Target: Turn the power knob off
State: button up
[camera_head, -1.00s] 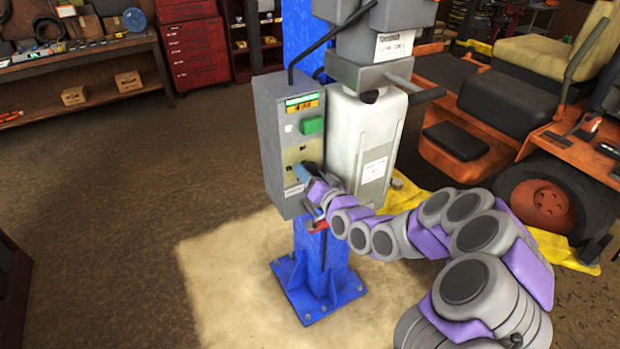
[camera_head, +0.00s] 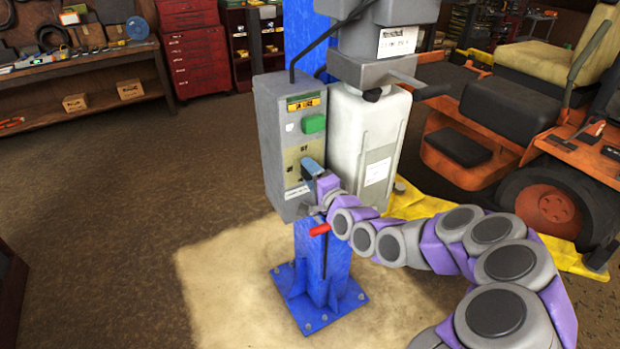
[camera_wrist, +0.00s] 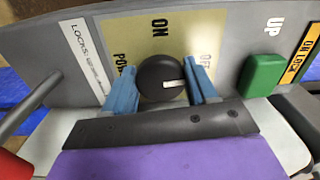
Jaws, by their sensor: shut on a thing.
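The black round power knob (camera_wrist: 156,72) sits on a tan plate (camera_wrist: 185,28) in the wrist view, with ON above it, POWER to its left and OFF to its right. Its white pointer mark lies roughly level on the right side, toward OFF. My gripper (camera_wrist: 161,85) has a blue finger on each side of the knob and is shut on it. In the head view my gripper (camera_head: 310,170) is at the lower front of the grey control box (camera_head: 277,190) and hides the knob. The box's small display (camera_head: 302,98) is dark.
A green UP button (camera_wrist: 265,75) is right of the knob in the wrist view. A red-ended lever (camera_head: 319,230) is just below my gripper. The box is on a blue lift post (camera_head: 320,265). An orange mower (camera_head: 540,195) stands at right; floor is clear at left.

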jog(key=shift+d+f+m+b, duration=0.1)
jog(key=shift+f+m+b, duration=0.15)
jog(key=shift+m, duration=0.45)
jog(key=o, duration=1)
jog(key=shift+w+d+r, duration=0.1)
jog(key=shift+o, duration=0.2)
jog(key=shift+r, duration=0.1)
